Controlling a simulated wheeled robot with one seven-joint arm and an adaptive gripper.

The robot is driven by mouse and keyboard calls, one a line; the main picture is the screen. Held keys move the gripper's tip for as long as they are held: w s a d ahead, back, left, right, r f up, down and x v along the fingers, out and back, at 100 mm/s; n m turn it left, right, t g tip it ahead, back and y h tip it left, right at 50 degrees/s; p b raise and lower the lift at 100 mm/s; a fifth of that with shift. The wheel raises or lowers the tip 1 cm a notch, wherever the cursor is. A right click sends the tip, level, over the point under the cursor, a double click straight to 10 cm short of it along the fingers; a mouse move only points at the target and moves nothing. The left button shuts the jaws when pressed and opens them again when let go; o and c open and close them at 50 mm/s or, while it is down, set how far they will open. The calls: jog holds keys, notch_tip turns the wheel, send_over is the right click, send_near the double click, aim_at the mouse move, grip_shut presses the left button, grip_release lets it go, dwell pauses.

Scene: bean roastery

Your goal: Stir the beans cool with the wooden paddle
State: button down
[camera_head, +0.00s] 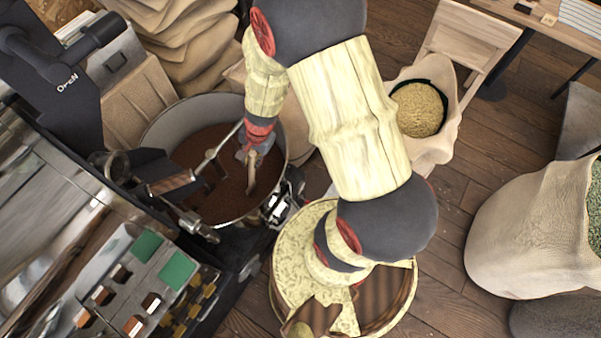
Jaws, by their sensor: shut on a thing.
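The round metal cooling tray (154,134) is at the left of the view, filled with dark brown beans (215,147). My gripper (254,153) is over the right part of the tray, shut on the wooden paddle (251,181). The paddle points down and its lower end meets the beans or hangs close over them; I cannot tell how deep it sits. My gripper hides the upper part of the paddle. A metal stirring arm (209,160) crosses the tray left of my gripper.
The roaster's metal body (60,190) stands left, with a panel of green and brown switches (146,245). Stacked sacks (185,40) lie behind the tray. An open sack of pale beans (420,108) stands by a wooden chair (467,45); another large sack (530,235) is at the right.

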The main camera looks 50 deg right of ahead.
jog(key=shift+a, duration=0.3)
jog(key=w+d, duration=0.2)
jog(key=d, duration=1.1)
jog(key=shift+w+d+b, duration=0.25)
jog(key=shift+w+b, duration=0.05)
jog(key=shift+b, duration=0.1)
jog(key=w+a+p+v, duration=0.2)
jog(key=p+v, duration=0.9)
jog(key=v, duration=0.3)
jog(key=w+a+r+p+v, duration=0.1)
jog(key=w+a+p+v, duration=0.1)
jog(key=p+v, duration=0.9)
notch_tip(320, 180, up, 4)
jog(key=shift+w+d+f, duration=0.15)
jog(key=shift+d, duration=0.1)
